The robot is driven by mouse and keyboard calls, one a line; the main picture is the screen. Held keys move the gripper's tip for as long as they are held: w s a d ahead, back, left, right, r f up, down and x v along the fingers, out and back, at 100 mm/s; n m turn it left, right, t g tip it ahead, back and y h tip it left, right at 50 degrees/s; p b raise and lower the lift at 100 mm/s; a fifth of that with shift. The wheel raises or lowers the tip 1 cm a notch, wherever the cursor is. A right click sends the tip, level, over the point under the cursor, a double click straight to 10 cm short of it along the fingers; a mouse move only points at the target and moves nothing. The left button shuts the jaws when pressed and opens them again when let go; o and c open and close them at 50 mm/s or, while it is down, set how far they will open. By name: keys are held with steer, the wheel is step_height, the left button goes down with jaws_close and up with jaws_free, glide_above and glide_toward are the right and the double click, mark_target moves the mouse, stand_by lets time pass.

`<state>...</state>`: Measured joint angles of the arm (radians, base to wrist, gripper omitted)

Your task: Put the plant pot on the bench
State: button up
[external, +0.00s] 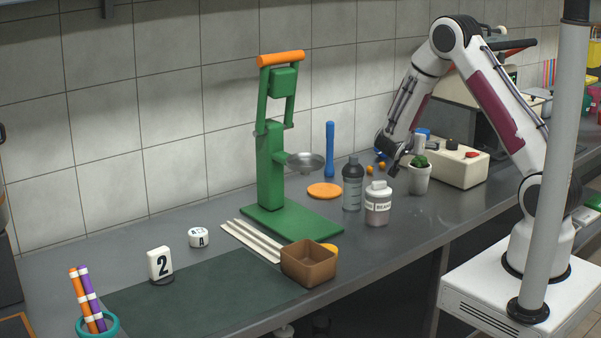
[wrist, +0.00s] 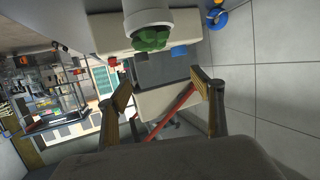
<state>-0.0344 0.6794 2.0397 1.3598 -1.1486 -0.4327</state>
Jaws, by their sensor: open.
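The plant pot (external: 419,180) is a small white pot with a green plant. It appears to stand upright on the grey bench (external: 455,208), in front of a cream machine. My gripper (external: 390,158) is open and empty, just left of and a little above the pot. In the wrist view the pot (wrist: 148,20) shows at the top with its plant lower in the picture, beyond and apart from my two spread fingers (wrist: 163,92). Whether a finger touches the plant is unclear in the external view.
The cream machine (external: 462,166) stands close behind the pot. A beans jar (external: 377,206) and a dark bottle (external: 352,184) stand to its left. Further left are the green press (external: 270,170) and a brown box (external: 308,264). A grey pole (external: 556,150) rises at the right.

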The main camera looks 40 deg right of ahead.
steer(key=w+a+r+n+t+y, duration=0.25)
steer(key=a+r+y, duration=0.25)
steer(key=a+r, duration=0.25)
steer(key=w+a+r+n+t+y, duration=0.1)
steer(key=a+r+n+t+y, duration=0.25)
steer(key=a+r, duration=0.35)
steer(key=s+a+r+n+y, duration=0.2)
steer(key=s+a+y, duration=0.2)
steer(key=s+a, duration=0.15)
steer(key=s+a+r+n+g+y, duration=0.1)
steer(key=s+a+n, duration=0.15)
steer(key=s, duration=0.45)
steer(key=s+a+n+g+y, duration=0.1)
steer(key=s+a+g+y, duration=0.15)
steer(key=s, duration=0.45)
steer(key=s+d+f+n+g+h, duration=0.1)
steer(key=s, duration=0.7)
steer(key=s+d+f+n+g+h, duration=0.1)
steer(key=s+d+f, duration=0.1)
steer(key=s, duration=0.6)
steer(key=shift+s+g+h, duration=0.3)
steer(key=shift+g, duration=0.05)
